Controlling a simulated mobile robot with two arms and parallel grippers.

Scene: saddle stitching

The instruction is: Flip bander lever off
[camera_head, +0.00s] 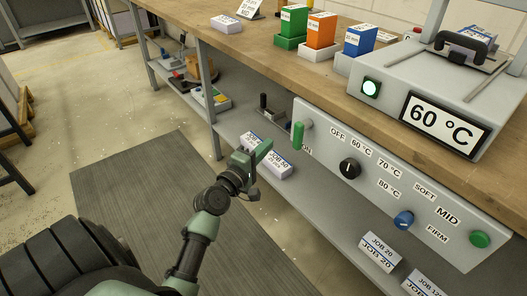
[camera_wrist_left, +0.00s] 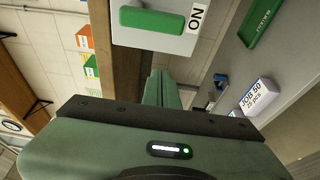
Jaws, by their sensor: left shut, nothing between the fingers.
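The bander's green lever (camera_head: 298,135) is on the left end of the grey control panel (camera_head: 330,134). Its handle hangs down beside the ON label, below the OFF label. In the left wrist view the lever (camera_wrist_left: 152,20) lies across the top, with the ON label (camera_wrist_left: 197,17) to its right. My left gripper (camera_head: 266,147) is shut and empty, to the left of and a little below the lever, apart from it. Its closed fingers (camera_wrist_left: 162,88) point toward the panel in the wrist view. The bander (camera_head: 390,80) shows 60 °C and a lit green lamp (camera_head: 371,87). My right gripper is not in view.
The panel also has a black knob (camera_head: 349,168), a blue knob (camera_head: 403,220) and a green button (camera_head: 480,239). A JOB 50 stack (camera_head: 266,157) lies on the lower shelf behind my gripper. Green, orange and blue boxes stand on the wooden bench (camera_head: 235,49).

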